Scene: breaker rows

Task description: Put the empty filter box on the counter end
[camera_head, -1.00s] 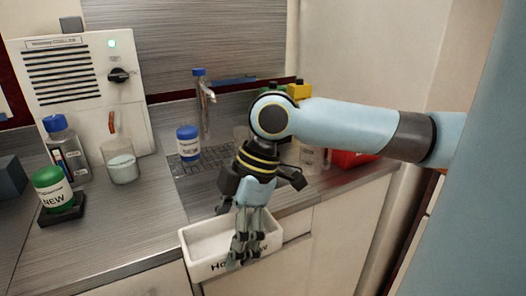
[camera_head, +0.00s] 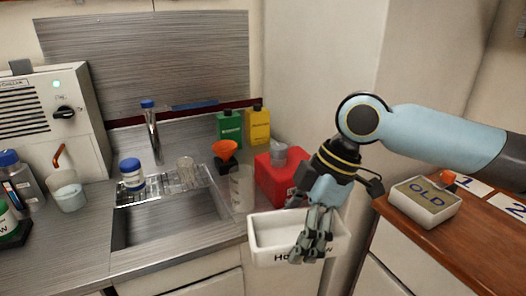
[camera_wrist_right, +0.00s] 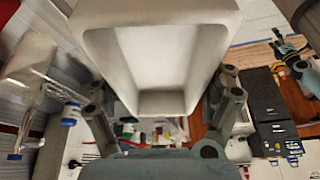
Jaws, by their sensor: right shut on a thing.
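The filter box (camera_head: 276,236) is a white open-topped box with dark lettering on its front, partly hidden by fingers. It looks empty inside. My right gripper (camera_head: 312,246) is shut on the box's near wall and holds it up in front of the counter's right end. In the right wrist view the box (camera_wrist_right: 157,60) fills the upper middle, between the fingers of my right gripper (camera_wrist_right: 160,110). The grey counter (camera_head: 75,250) runs along the left, with a sink (camera_head: 170,222) in it.
A red canister (camera_head: 279,178), an orange funnel (camera_head: 225,150) and green (camera_head: 229,127) and yellow (camera_head: 258,124) bottles crowd the counter's right end. A white tray marked OLD (camera_head: 424,203) sits on a wooden top (camera_head: 440,245) with number cards, at the right.

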